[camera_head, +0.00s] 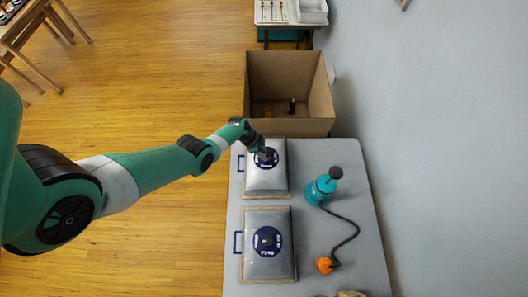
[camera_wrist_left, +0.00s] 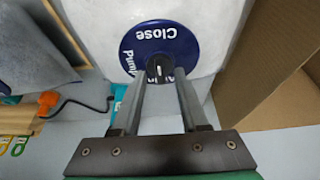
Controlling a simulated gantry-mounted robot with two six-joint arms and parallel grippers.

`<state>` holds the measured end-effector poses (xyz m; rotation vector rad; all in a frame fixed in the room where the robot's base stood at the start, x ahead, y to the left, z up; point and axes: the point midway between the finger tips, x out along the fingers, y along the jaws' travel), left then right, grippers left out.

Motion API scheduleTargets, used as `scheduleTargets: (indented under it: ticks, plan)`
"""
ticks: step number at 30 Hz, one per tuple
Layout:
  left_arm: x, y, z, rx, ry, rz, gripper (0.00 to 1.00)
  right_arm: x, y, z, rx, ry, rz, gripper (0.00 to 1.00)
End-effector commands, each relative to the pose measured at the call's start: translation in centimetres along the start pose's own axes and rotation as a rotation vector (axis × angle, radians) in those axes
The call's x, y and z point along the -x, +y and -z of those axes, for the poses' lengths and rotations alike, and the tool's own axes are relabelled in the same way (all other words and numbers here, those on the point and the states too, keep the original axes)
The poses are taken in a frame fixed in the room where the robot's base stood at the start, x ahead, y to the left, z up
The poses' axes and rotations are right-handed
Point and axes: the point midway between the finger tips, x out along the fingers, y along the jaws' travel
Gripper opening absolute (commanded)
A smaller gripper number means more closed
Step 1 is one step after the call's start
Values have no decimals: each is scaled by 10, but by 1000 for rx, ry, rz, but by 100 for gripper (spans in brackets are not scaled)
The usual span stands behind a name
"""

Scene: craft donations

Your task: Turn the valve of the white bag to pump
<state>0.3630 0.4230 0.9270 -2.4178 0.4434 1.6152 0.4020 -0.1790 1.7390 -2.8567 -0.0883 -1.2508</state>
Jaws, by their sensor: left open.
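The white bag (camera_head: 252,180) lies flat at the far end of the grey table in the head view. It also shows in the wrist view (camera_wrist_left: 85,20). A round dark-blue dial (camera_wrist_left: 150,40) on it reads "Close" and "Pump"; other lettering is partly hidden. At the dial's centre stands a dark valve knob (camera_wrist_left: 159,67) with a small pale mark; its setting is unclear. My left gripper (camera_head: 264,154) is over this dial. In the wrist view its open fingers (camera_wrist_left: 161,76) lie on either side of the knob, with no clear grip. My right gripper is not in view.
A second, greyer bag (camera_head: 250,268) with a similar dial lies nearer. A teal pump (camera_head: 320,190) with a black hose (camera_head: 352,230) and orange end (camera_head: 325,265) stands to the right. An open cardboard box (camera_head: 255,95) is just beyond the table. Bare tabletop (camera_head: 345,165) lies along the right.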

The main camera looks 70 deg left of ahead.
Motion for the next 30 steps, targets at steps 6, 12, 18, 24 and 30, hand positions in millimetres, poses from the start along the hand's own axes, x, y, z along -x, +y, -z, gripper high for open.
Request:
scheduleTargets:
  ticks: [6,12,18,24,30]
  plan:
    - [-6,0,0,0,0,0,44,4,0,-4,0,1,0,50]
    - [-5,0,1,0,0,0,35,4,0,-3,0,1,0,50]
    - [-5,0,0,0,0,0,0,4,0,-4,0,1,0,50]
    - [-5,0,0,0,0,0,0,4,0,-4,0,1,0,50]
    - [-5,0,0,6,0,3,0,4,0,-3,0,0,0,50]
